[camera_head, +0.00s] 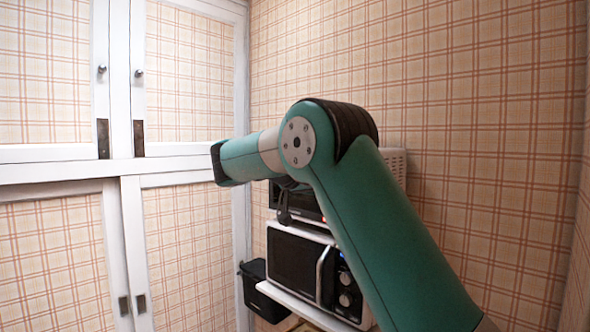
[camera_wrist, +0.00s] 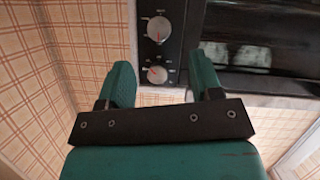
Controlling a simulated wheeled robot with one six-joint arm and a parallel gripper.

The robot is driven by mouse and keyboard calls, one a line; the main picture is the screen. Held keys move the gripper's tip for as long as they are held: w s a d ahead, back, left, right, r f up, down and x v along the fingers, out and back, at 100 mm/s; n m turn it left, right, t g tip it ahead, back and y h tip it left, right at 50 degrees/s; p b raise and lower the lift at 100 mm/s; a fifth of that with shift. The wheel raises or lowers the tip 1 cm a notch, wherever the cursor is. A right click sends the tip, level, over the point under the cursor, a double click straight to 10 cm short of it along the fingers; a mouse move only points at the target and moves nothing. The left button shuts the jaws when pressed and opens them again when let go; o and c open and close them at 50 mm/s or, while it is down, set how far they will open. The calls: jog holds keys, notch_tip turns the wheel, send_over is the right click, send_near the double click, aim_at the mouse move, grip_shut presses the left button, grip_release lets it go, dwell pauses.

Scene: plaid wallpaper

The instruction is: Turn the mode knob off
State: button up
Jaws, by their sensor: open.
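In the wrist view, a black control panel carries two round silver knobs: an upper knob (camera_wrist: 158,28) and a lower knob (camera_wrist: 157,75), both with red marks on the dial. The lettering is too small to read, so I cannot tell which is the mode knob. My gripper (camera_wrist: 160,65) is open and empty, its two green fingers apart with the lower knob between them in the picture. Contact with the knob does not show. In the head view my arm hides part of the appliances, and the fingers cannot be made out clearly.
White-framed cabinets (camera_head: 122,170) fill the left side. Plaid wall (camera_head: 480,130) stands behind.

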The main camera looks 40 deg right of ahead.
jog(key=p+v, duration=0.9)
jog(key=p, duration=0.4)
jog(key=shift+a+r, duration=0.2)
jog(key=shift+a, duration=0.15)
jog(key=shift+s, duration=0.1)
